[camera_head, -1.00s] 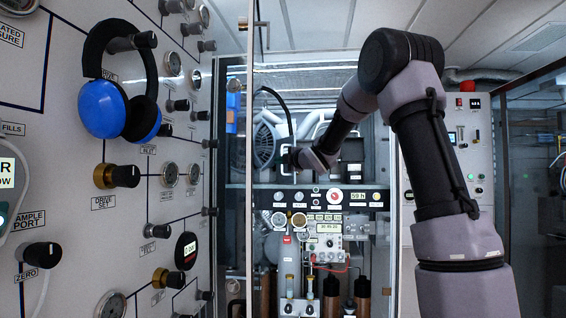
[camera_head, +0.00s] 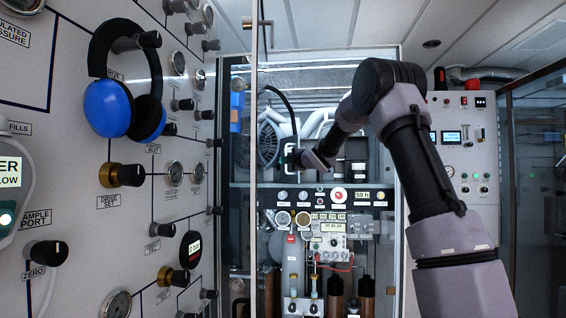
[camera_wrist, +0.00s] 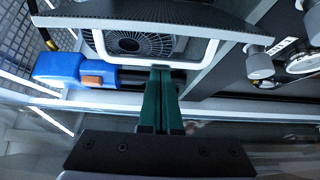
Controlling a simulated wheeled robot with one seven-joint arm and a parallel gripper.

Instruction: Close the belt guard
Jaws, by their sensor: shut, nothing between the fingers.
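The belt guard seems to be the dark curved panel, seen nearly edge-on as a black arc (camera_head: 284,100) in the head view, swung out in front of the fan. In the wrist view a dark mesh-textured curved panel (camera_wrist: 220,27) spans the top, with a pale rounded handle-like frame (camera_wrist: 98,46) under it. My gripper (camera_wrist: 163,72) has its two green fingers together, tips at the lower bar of that frame; I cannot tell whether they touch. In the head view my gripper (camera_head: 288,160) is at the arc's lower end, small and partly hidden by my wrist.
A fan (camera_head: 268,143) sits in the cabinet behind. A thin upright frame edge (camera_head: 253,200) stands left of my gripper. A left wall panel carries knobs and blue headphones (camera_head: 108,108). A blue block (camera_wrist: 60,70) lies left of my fingers. Instruments (camera_head: 330,225) fill the lower shelf.

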